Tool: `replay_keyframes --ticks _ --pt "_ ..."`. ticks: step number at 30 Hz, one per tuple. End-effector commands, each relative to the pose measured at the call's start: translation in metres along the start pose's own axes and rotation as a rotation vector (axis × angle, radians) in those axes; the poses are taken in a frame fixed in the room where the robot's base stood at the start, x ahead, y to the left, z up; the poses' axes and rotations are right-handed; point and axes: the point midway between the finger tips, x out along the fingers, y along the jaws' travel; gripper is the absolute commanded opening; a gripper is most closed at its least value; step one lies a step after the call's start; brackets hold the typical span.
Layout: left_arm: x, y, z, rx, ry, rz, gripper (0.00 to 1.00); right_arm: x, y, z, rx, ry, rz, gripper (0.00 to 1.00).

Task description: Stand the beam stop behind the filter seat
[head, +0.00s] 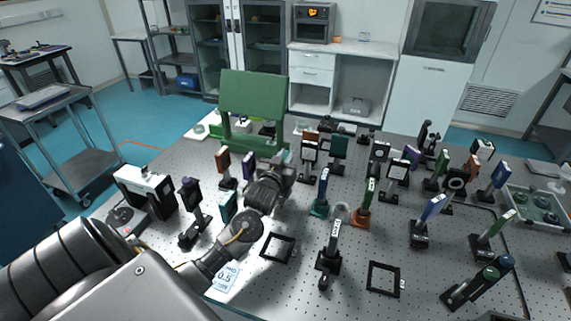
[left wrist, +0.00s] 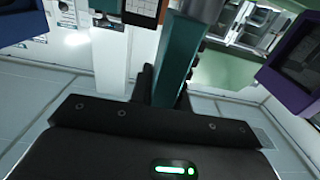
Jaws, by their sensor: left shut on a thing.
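My left gripper (head: 286,166) reaches over the table in the head view, pointing away from me, with its fingertips partly hidden. In the left wrist view a tall teal-sided piece (left wrist: 180,55) rises between the jaws, which are shut on it. I cannot tell for sure that it is the beam stop. A flat black square frame (head: 277,248), perhaps the filter seat, lies on the table nearer to me than the gripper. A printed card reading 0.5 (head: 228,277) lies beside it. My right gripper is not in view.
Several upright optics crowd the perforated table, including a blue one on a teal base (head: 321,192) and a green one on an orange base (head: 364,203). A second black frame (head: 384,279) lies front right. A green panel (head: 253,95) stands behind the gripper.

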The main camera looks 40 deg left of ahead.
Motion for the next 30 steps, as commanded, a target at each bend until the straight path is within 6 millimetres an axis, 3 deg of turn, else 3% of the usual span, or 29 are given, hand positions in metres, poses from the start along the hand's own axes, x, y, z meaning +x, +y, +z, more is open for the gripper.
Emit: replay_keyframes --ticks 7,19,20,24,30 --pt "0.001 -0.001 0.026 0.0 0.001 -0.001 0.0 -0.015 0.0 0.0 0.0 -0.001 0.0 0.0" --pt "0.001 -0.001 0.034 0.0 0.002 -0.001 0.0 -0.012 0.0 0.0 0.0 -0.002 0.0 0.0" --pt "0.001 -0.001 0.035 0.0 -0.001 -0.001 0.21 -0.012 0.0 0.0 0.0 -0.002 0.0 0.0" --pt "0.001 -0.001 0.034 0.001 -0.001 -0.001 0.39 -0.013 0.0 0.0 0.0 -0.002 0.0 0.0" --pt "0.001 -0.001 0.034 0.001 -0.001 -0.001 0.4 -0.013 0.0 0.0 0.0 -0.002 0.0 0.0"
